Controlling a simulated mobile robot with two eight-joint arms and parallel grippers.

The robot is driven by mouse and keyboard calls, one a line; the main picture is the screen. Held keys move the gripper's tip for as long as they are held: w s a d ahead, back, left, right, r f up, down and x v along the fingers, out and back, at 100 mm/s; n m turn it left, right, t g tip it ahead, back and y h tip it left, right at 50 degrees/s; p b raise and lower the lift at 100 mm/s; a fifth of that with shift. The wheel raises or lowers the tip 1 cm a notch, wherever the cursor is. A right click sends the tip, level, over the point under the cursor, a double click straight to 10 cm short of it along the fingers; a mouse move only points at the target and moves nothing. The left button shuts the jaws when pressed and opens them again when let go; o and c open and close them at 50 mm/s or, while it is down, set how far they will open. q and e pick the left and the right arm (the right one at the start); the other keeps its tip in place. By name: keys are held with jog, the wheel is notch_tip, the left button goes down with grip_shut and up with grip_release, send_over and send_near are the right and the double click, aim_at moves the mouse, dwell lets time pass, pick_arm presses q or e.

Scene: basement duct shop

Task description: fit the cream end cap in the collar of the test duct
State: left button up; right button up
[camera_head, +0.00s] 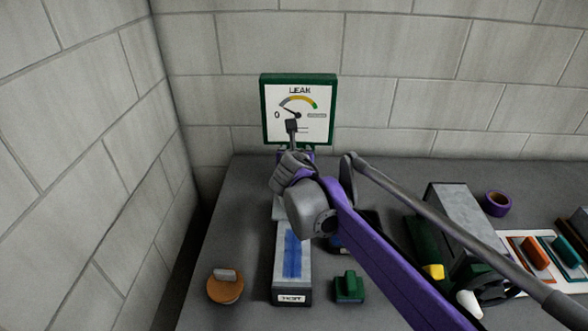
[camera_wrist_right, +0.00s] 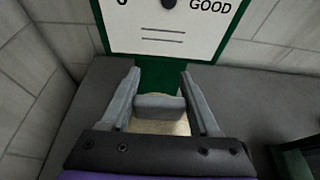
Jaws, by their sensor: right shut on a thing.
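In the wrist view my right gripper (camera_wrist_right: 159,76) has its fingers on both sides of the grey grip of the cream end cap (camera_wrist_right: 160,127), holding it. The cap's cream body shows below the grip, partly hidden by the gripper. In the head view my right wrist covers the cap and the far end of the test duct (camera_head: 277,271), a grey box with a blue strip and a front label. The collar is not clearly visible, so I cannot tell whether the cap touches it. My left gripper is not in view.
A green-framed leak gauge (camera_head: 266,110) stands behind the duct, its needle left of upright. An orange round cap (camera_head: 225,290) and a green cap (camera_head: 348,288) flank the duct. A purple ring (camera_head: 498,203) and a tray of coloured pieces (camera_head: 520,290) are at right.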

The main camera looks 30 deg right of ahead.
jog(key=shift+w+f, duration=0.1)
jog(key=shift+f, duration=2.25)
jog(key=shift+f+b, duration=0.3)
jog(key=shift+b, duration=0.05)
jog(key=o, duration=1.5)
jog(key=shift+c, duration=0.2)
jog(key=v, duration=1.2)
jog(key=shift+r+p, duration=0.4)
jog(key=shift+p, duration=0.05)
jog(key=shift+a, duration=0.1)
